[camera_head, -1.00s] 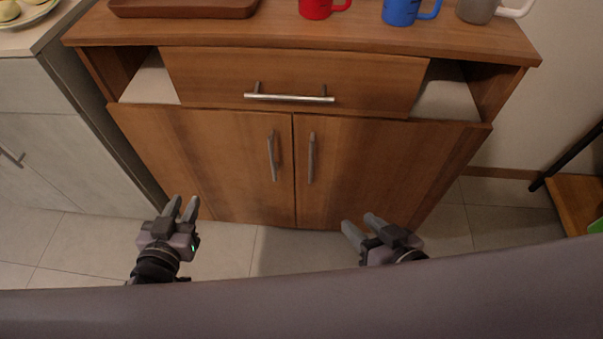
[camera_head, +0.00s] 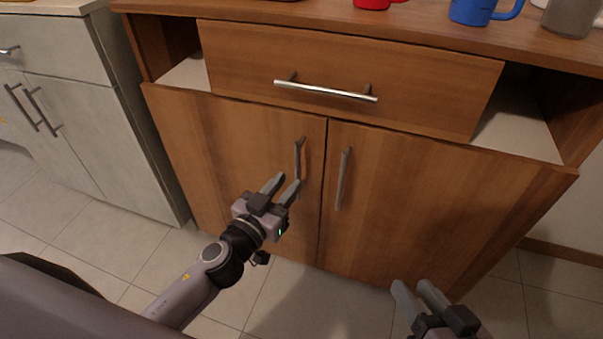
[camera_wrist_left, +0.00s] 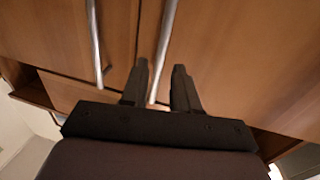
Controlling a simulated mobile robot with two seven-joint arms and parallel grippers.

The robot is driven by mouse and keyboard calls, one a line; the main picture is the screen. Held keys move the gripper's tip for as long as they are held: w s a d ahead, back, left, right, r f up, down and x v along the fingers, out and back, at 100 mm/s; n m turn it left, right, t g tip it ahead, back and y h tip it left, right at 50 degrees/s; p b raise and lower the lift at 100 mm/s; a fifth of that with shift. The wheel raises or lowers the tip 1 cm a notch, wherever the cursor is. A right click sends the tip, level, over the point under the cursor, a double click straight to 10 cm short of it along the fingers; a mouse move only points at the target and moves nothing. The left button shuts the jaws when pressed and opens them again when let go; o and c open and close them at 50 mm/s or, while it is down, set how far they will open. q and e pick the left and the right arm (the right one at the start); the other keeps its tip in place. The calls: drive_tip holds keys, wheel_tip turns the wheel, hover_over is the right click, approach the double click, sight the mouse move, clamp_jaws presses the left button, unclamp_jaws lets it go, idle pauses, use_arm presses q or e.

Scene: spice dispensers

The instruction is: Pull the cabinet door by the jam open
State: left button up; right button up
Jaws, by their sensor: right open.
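The wooden cabinet has a left door (camera_head: 235,145) and a right door (camera_head: 420,200), both closed. The left door's bar handle (camera_head: 298,160) is upright near the middle seam; the right door's handle (camera_head: 343,178) is across the seam. My left gripper (camera_head: 286,184) is open beside the lower part of the left door's handle. In the left wrist view, that handle (camera_wrist_left: 165,45) runs toward the gap between the open fingers (camera_wrist_left: 160,80); contact cannot be told. My right gripper (camera_head: 419,287) is open and empty, low in front of the right door. No jam is visible.
A drawer with a horizontal handle (camera_head: 325,91) is above the doors, with open side cubbies. A red mug (camera_head: 372,3), blue mug (camera_head: 472,10) and grey mug (camera_head: 571,17) stand on top. A grey cabinet (camera_head: 75,110) is at left. The tiled floor (camera_head: 120,250) is clear.

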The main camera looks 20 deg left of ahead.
sight(296, 173)
use_arm(q)
drive_tip(key=shift+x, duration=2.6)
clamp_jaws()
